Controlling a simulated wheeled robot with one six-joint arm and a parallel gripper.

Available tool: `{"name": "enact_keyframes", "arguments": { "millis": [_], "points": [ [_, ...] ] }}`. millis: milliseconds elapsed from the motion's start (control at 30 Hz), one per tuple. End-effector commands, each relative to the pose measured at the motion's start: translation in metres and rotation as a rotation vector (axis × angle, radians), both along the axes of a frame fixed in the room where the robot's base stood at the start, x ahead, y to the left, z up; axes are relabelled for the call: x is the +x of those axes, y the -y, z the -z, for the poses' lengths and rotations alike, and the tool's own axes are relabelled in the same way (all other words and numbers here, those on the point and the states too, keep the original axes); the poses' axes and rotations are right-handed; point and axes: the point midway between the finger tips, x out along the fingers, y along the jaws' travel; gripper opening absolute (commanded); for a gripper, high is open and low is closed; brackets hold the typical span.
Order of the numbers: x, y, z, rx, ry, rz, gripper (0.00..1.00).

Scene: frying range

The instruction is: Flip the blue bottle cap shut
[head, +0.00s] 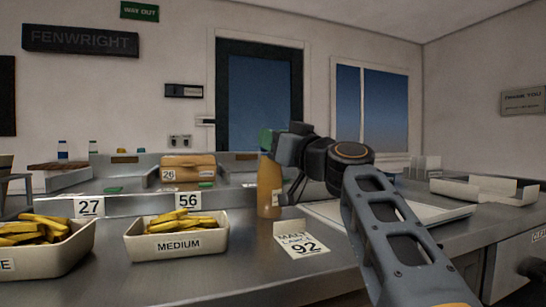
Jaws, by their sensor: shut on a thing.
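An orange-brown bottle (268,188) stands upright on the steel counter, with a green part (265,137) at its top that looks like its cap. My gripper (277,152) is at the bottle's upper part, reaching in from the right, and is shut on it. The fingers are dark and small here, and they hide part of the bottle's neck. Whether the green cap stands open or shut is hard to tell. A small bottle with a blue top (62,149) stands far back at the left, well away from my gripper.
Two trays of chips, one marked MEDIUM (176,244) and one at the far left (62,258), stand in front. A paper label marked 92 (300,240) lies right of the bottle. A pale board (325,213) lies behind my arm, and an open box (485,189) stands at the right.

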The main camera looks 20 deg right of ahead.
Motion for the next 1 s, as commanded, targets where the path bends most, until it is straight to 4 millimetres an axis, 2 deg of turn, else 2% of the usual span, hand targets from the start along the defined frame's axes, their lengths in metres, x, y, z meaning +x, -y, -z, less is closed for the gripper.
{"name": "enact_keyframes", "arguments": {
  "millis": [33,400,933,967,1000],
  "points": [
    [0.0008,0.0006,0.0067,0.011,0.017,0.0,0.12],
    [-0.0018,0.0022,0.0085,0.057,0.135,0.001,0.12],
    [-0.0024,0.0024,0.0083,0.064,0.154,0.002,0.12],
    [-0.0025,0.0023,0.0083,0.064,0.154,0.002,0.38],
    [-0.0025,0.0023,0.0081,0.064,0.154,0.002,0.42]
  ]
}}
